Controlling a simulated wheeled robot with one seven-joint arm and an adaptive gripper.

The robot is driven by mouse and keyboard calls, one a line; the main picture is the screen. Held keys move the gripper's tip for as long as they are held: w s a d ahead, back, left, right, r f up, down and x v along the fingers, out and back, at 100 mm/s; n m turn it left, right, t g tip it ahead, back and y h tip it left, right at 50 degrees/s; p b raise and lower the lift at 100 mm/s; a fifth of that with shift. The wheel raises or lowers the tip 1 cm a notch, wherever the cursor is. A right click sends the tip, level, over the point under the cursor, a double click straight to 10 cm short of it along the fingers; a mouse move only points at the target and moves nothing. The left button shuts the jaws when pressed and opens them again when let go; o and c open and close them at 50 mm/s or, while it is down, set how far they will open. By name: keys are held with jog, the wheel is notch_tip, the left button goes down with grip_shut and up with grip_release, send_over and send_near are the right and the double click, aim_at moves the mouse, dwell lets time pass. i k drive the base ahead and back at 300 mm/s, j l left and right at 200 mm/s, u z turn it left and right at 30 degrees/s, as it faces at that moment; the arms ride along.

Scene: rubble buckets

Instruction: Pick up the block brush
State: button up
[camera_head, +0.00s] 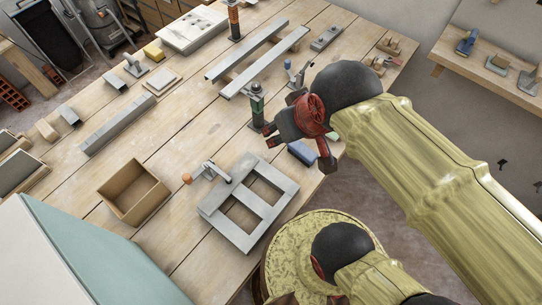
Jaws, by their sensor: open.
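My gripper (298,147) is open and empty above the right edge of the workbench. I cannot single out the block brush with certainty. A small brown wooden piece (389,46) at the bench's far right corner has a brush-like shape, but its bristles are too small to make out. It is well apart from my gripper. A blue block-like item (302,152) lies just under my gripper, partly hidden by it.
The workbench (195,130) holds a grey frame (248,203), an open cardboard box (133,192), long metal bars (265,60) and several hand tools. A wall shelf (470,62) bears more tools at the right. Bare planks lie left of the green tool.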

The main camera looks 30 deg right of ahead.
aim_at(298, 149)
jog(key=k+j+z, duration=0.1)
jog(key=j+z, duration=0.15)
jog(key=z, duration=0.2)
jog(key=k+j+z, duration=0.1)
jog(key=z, duration=0.4)
jog(key=k+j, duration=0.05)
jog(key=j, duration=0.05)
